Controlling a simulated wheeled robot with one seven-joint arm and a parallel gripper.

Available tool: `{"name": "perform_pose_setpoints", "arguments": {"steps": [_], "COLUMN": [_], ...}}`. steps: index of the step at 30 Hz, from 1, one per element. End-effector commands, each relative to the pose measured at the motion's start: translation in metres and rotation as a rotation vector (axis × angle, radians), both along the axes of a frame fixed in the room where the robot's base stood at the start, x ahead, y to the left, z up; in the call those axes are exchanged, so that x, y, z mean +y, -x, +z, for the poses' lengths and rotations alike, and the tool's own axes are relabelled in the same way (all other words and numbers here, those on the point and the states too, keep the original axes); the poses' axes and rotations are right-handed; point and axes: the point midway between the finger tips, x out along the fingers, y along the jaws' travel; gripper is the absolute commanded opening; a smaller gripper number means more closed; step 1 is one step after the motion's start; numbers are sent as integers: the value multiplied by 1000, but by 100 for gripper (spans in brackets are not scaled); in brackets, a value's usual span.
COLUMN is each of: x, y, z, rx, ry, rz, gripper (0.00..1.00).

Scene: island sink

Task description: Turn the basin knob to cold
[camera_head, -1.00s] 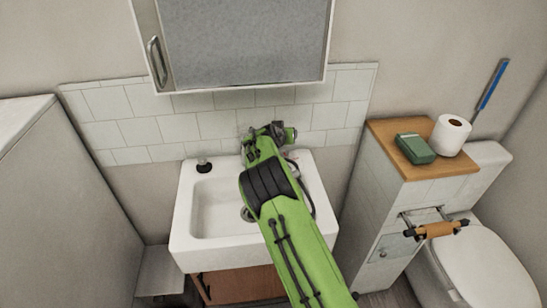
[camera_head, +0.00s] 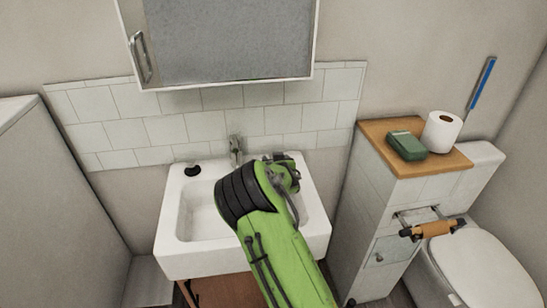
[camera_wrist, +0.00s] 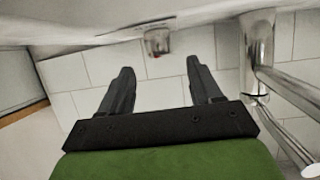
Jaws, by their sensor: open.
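A small chrome knob (camera_wrist: 157,43) with a red mark sits on the white basin's back rim in the wrist view, which appears upside down. My gripper (camera_wrist: 160,66) is open and empty, its two black fingers pointing toward the knob, with the knob roughly between the fingertips in the picture but apart from them. In the head view my gripper (camera_head: 285,172) is over the right back of the basin (camera_head: 170,225), and its body hides the knob. The chrome faucet (camera_head: 236,150) stands left of my gripper; it also shows large at the right of the wrist view (camera_wrist: 257,50).
A black-topped stopper (camera_head: 192,171) stands on the basin's back left. A tiled backsplash (camera_head: 160,130) is close behind, with a mirror cabinet (camera_head: 225,45) above. A wooden-topped ledge (camera_head: 450,164) with a green box (camera_head: 407,145) and paper roll (camera_head: 441,132) stands right.

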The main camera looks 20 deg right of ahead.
Motion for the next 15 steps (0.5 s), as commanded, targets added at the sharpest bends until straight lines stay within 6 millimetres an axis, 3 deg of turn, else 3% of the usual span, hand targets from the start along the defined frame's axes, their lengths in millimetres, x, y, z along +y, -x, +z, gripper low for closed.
{"name": "perform_pose_setpoints", "arguments": {"steps": [7,15], "x": [-14,-19], "y": [-48,-67], "z": [-23,-29], "rx": [2,1], "ry": [3,0], "rz": [0,0], "gripper": [64,64]}}
